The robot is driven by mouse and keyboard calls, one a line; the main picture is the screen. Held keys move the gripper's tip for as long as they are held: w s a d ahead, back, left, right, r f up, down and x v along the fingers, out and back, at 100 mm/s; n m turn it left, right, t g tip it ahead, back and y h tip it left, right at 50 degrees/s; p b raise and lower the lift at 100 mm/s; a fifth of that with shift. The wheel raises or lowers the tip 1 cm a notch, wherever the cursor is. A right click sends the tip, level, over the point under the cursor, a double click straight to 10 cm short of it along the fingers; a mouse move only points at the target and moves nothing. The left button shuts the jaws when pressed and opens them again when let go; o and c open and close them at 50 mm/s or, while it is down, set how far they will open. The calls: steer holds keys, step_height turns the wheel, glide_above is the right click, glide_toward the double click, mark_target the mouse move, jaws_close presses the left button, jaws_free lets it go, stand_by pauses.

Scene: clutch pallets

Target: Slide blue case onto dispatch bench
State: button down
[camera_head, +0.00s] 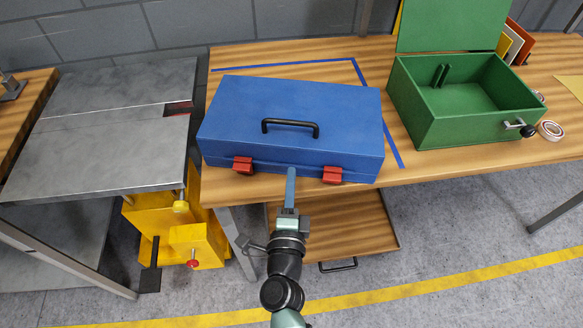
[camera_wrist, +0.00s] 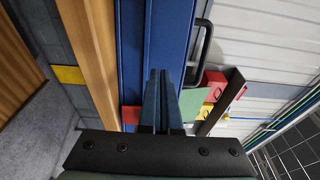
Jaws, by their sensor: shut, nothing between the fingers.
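The blue case (camera_head: 300,105) lies flat and closed on the wooden bench (camera_head: 430,172), its black handle (camera_head: 290,125) on top and two red latches (camera_head: 332,175) at the front. Its left side is near the bench's left end. Blue tape (camera_head: 375,100) marks the bench behind the case and to its right. My gripper (camera_head: 291,172) is shut and empty at the case's front side, between the latches. In the wrist view, the shut fingers (camera_wrist: 163,80) lie over the blue case (camera_wrist: 133,50); I cannot tell whether they touch it.
A grey metal table (camera_head: 100,130) stands left, apart from the bench by a narrow gap, with a yellow unit (camera_head: 200,240) below. An open green box (camera_head: 460,100) and tape rolls (camera_head: 550,130) are on the bench at right. A wooden shelf (camera_head: 350,225) sits under the bench.

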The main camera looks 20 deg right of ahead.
steer(key=shift+x, duration=1.35)
steer(key=b+x, duration=0.1)
steer(key=x, duration=0.6)
steer(key=shift+s, duration=0.1)
